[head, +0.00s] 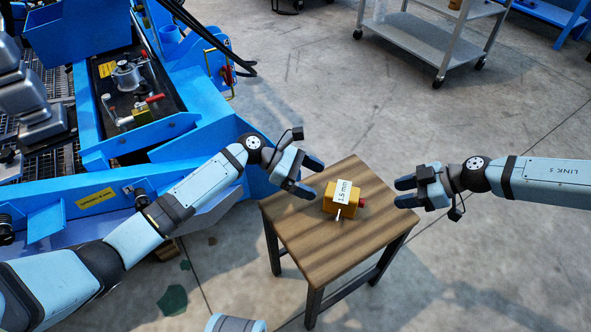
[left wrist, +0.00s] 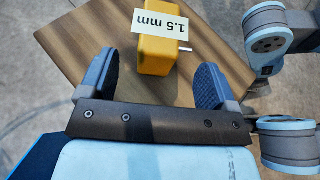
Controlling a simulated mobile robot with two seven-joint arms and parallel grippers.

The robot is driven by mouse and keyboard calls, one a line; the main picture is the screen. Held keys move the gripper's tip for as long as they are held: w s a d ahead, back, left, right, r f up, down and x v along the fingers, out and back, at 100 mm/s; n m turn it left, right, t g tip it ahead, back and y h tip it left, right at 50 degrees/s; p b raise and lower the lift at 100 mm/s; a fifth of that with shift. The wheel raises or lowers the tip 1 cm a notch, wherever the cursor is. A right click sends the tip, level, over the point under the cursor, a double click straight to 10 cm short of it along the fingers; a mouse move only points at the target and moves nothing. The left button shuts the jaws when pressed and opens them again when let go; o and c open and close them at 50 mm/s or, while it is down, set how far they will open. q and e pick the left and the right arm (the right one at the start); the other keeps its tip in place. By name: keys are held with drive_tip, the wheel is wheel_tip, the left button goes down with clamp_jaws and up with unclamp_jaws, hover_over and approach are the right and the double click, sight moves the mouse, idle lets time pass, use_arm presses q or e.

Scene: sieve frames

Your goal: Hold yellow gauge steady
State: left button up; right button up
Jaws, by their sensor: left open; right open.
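The yellow gauge (head: 345,194) is a small box with a white "1.5 mm" label on top, a red knob on its right side and a metal pin at its front. It sits on a small wooden table (head: 300,235). My left gripper (head: 316,177) is open to the left of the gauge, its fingers apart from it. In the left wrist view the gauge (left wrist: 157,53) lies ahead of the open fingers (left wrist: 152,82), with nothing between them. My right gripper (head: 405,191) is open and empty at the right of the table, apart from the gauge.
A blue machine (head: 215,130) with a tray of fittings (head: 130,85) stands at the left, close to my left arm. A grey wheeled cart (head: 425,35) stands at the back right. The tabletop around the gauge is bare, and concrete floor surrounds the table.

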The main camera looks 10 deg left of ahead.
sight(332, 189)
use_arm(q)
drive_tip(key=x, duration=0.8)
drive_tip(key=c, duration=1.2)
clamp_jaws()
use_arm(e)
clamp_jaws()
